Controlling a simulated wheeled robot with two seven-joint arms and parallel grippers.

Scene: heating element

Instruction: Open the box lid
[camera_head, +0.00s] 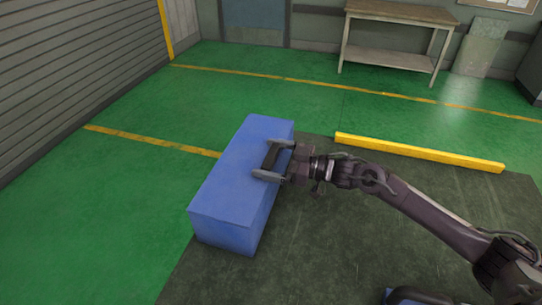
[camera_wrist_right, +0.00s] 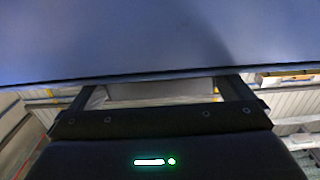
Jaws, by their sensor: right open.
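The long blue box (camera_head: 235,180) stands on the floor in the middle of the head view. Its lid looks shut; I see no gap along its top edge. My right gripper (camera_head: 264,158) comes in from the right. Its two spread fingers reach over the box's right edge, with a dark strip between them that could be a handle or a shadow. In the right wrist view the blue surface (camera_wrist_right: 150,40) fills the top, and the open fingers (camera_wrist_right: 160,88) end close to its edge. I cannot tell whether they touch it. My left gripper is out of view.
A yellow bar (camera_head: 420,152) lies on the dark mat (camera_head: 330,240) right of the box. A workbench (camera_head: 400,14) stands at the back, with a grey panel (camera_head: 478,46) beside it. A shuttered wall (camera_head: 60,70) is at left. Green floor left of the box is clear.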

